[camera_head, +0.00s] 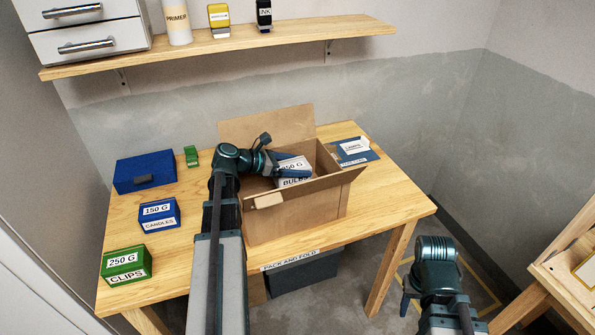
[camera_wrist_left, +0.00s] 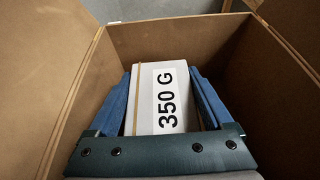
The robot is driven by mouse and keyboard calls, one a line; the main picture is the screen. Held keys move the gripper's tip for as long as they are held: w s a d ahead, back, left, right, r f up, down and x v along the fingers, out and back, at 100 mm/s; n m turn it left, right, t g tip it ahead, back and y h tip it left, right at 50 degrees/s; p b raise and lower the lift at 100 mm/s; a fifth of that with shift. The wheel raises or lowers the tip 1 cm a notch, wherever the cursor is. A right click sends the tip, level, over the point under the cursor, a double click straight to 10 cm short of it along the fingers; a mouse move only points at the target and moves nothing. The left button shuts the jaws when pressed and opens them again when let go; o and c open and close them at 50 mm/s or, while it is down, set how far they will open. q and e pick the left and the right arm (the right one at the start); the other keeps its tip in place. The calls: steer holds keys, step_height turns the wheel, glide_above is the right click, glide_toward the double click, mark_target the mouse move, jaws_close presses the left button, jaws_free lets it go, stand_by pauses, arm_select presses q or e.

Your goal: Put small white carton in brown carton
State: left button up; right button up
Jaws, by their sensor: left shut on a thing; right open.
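The small white carton (camera_head: 294,167), with a weight label and "BULBS" on its side, is at the opening of the brown carton (camera_head: 298,212). The brown carton stands on the table with its flaps open. My left gripper (camera_head: 289,165) is shut on the white carton. In the left wrist view the white carton (camera_wrist_left: 162,95) reads "350 G" and sits between the two blue fingers of the gripper (camera_wrist_left: 165,100), with the walls of the brown carton (camera_wrist_left: 226,38) around it. Whether it touches the bottom is hidden. My right gripper (camera_head: 407,301) is open and away from the table at lower right.
On the table (camera_head: 196,228) are a dark blue box (camera_head: 145,171), a small green box (camera_head: 191,156), a blue "CANDLES" box (camera_head: 159,217), a green "CLIPS" box (camera_head: 127,264) and a blue tray (camera_head: 356,151). A shelf (camera_head: 230,42) with bottles is above. The table's front right is clear.

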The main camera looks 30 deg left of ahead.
arm_select(q)
steer(key=shift+r, duration=0.1)
steer(key=shift+f+b, duration=0.55)
steer(key=shift+f, duration=0.1)
steer(key=o, duration=1.4)
steer(key=shift+r, duration=0.15)
steer(key=shift+r+p, duration=0.3)
steer(key=shift+p, duration=0.15)
steer(key=shift+r+p, duration=0.55)
steer(key=shift+r, duration=0.05)
steer(key=p+v, duration=0.3)
steer(key=v, duration=0.8)
steer(key=shift+s+a+p, duration=0.25)
steer(key=shift+s+p, duration=0.1)
steer(key=shift+p, duration=0.05)
steer(key=shift+f, duration=0.1)
